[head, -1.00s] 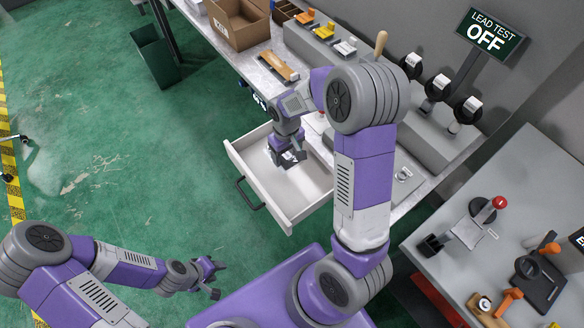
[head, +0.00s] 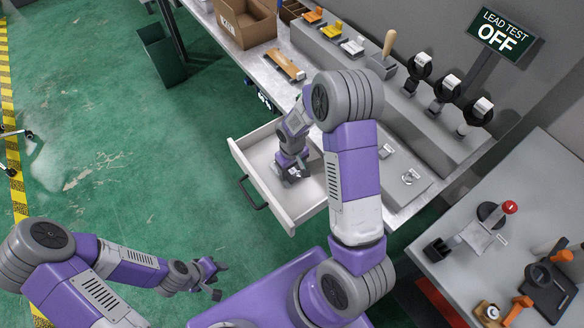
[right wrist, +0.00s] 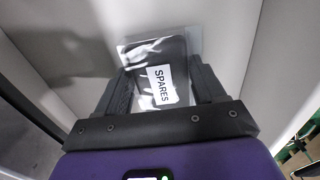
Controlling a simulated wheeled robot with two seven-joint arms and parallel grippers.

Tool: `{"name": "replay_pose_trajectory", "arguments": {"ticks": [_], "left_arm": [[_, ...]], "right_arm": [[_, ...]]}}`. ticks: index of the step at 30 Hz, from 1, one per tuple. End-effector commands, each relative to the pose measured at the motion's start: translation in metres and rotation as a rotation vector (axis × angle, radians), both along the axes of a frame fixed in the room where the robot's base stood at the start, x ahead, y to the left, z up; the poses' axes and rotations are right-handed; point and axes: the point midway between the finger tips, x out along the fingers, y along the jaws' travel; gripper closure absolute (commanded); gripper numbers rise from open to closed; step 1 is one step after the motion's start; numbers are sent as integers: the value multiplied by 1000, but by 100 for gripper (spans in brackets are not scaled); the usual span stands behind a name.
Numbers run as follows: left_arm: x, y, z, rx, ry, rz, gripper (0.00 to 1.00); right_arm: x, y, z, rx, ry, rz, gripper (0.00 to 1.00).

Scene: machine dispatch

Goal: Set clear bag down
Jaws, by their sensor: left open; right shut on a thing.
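The clear bag (right wrist: 160,62) is transparent, with a dark content and a white SPARES label. In the right wrist view it sits between the two fingers of my right gripper (right wrist: 165,88), which is shut on it. In the head view my right gripper (head: 292,176) is inside the open white drawer (head: 262,190), low over its floor, and mostly hides the bag. I cannot tell whether the bag touches the drawer floor. My left gripper (head: 211,281) is open and empty, over the green floor at the lower left.
The drawer walls stand close around my right gripper. A grey side table (head: 455,262) with tools stands at the right.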

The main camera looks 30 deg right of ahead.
Motion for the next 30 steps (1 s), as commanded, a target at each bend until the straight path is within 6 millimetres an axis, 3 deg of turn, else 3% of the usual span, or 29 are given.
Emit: {"name": "replay_pose_trajectory", "arguments": {"ticks": [2, 3, 8, 20, 30], "left_arm": [[0, 0, -3, 0, 0, 0, 57], [0, 0, -4, 0, 0, 0, 57], [0, 0, -3, 0, 0, 0, 57], [0, 0, 2, 0, 0, 0, 57], [0, 0, 17, 0, 0, 0, 57]], "right_arm": [[0, 0, -4, 0, 0, 0, 62], [0, 0, -4, 0, 0, 1, 29], [0, 0, -3, 0, 0, 1, 5], [0, 0, 5, 0, -2, 1, 5], [1, 0, 76, 0, -6, 2, 5]]}}
